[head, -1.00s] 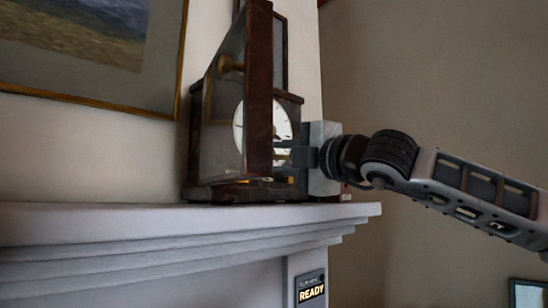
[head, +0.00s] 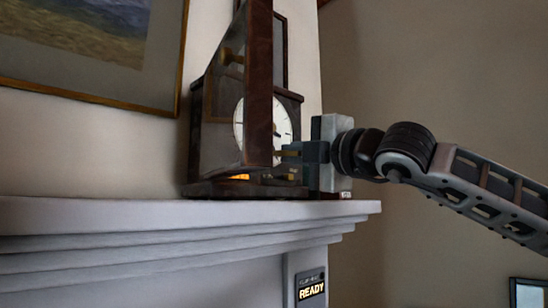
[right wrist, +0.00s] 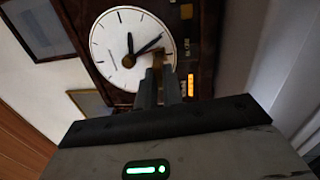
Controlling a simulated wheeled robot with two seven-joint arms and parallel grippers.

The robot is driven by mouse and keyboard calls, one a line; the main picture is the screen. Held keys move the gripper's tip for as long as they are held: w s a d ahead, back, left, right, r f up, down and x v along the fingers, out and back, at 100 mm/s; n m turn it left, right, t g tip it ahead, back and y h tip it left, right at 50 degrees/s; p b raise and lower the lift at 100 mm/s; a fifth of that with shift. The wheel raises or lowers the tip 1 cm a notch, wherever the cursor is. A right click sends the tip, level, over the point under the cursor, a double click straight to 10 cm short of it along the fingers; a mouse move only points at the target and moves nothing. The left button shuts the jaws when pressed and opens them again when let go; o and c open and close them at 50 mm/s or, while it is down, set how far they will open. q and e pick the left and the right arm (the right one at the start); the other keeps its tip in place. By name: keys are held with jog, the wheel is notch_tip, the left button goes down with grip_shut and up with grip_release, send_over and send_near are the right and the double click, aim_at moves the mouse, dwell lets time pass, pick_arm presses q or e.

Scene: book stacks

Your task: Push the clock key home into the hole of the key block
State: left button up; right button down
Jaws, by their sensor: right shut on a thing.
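The clock (head: 294,98) stands on the mantel shelf with its glazed front door (head: 258,90) swung open. Its white dial (head: 281,122) is partly hidden behind the door frame in the head view and shows well in the right wrist view (right wrist: 112,45). My right gripper (head: 292,150) comes in from the right, level with the lower dial. In the right wrist view my right gripper (right wrist: 158,84) is shut on the small brass clock key (right wrist: 158,60), in front of the dial's lower edge. The key block and its hole cannot be made out clearly; the fingers cover that area.
The mantel shelf (head: 150,211) ends just right of the clock. An orange light (head: 240,177) glows low in the case. A framed picture (head: 90,40) hangs at left. A panel reading READY (head: 311,288) is below the shelf. The right side is open.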

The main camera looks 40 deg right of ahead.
jog(key=s+b, duration=0.2)
jog(key=s, duration=0.1)
jog(key=s+f+b, duration=0.1)
jog(key=s, duration=0.1)
jog(key=shift+s+d, duration=0.1)
jog(key=shift+s, duration=0.1)
dwell(0.7)
